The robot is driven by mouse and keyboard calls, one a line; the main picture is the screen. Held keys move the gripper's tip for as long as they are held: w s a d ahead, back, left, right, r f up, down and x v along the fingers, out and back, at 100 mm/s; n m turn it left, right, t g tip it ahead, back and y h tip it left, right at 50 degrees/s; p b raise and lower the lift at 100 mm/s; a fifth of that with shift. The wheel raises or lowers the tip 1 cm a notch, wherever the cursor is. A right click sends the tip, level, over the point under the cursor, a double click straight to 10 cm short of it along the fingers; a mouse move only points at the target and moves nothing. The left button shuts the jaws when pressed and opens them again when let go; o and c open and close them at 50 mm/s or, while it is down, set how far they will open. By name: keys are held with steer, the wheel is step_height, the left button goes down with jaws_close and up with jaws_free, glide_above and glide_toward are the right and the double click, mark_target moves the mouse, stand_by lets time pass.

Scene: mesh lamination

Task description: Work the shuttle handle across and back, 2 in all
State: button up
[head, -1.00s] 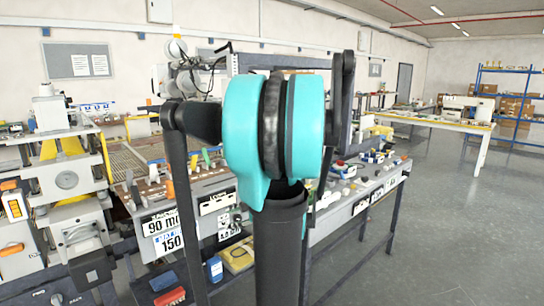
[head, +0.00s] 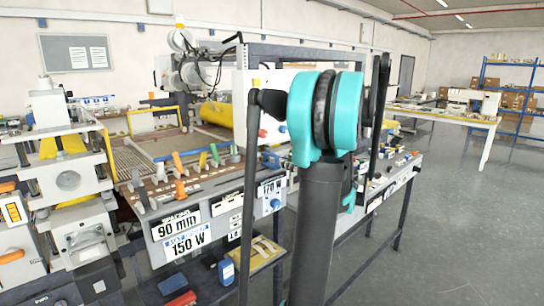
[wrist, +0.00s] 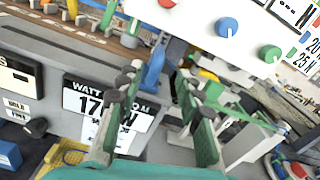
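My gripper (wrist: 158,82) is open and empty in the wrist view, its two green-padded fingers spread apart. An upright blue handle (wrist: 153,66) stands just beyond the gap between the fingertips, apart from them as far as I can tell. Several coloured levers stand in a row on the bench in the head view, among them a green one (head: 215,154) and an orange one (head: 181,189). I cannot tell for certain which one is the shuttle handle. In the head view my arm hides the gripper and part of the bench.
A white control panel (wrist: 252,22) with red, blue and green knobs overhangs the gripper area. The bench front (wrist: 50,83) carries number plates close to the left finger. A yellow and white machine (head: 67,180) stands left. Open grey floor (head: 465,225) lies right.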

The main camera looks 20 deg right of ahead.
mark_target(276, 156)
steer(key=x, duration=1)
steer(key=shift+w+a, duration=0.1)
steer(key=shift+w, duration=0.1)
steer(key=shift+c, duration=0.5)
jaws_close()
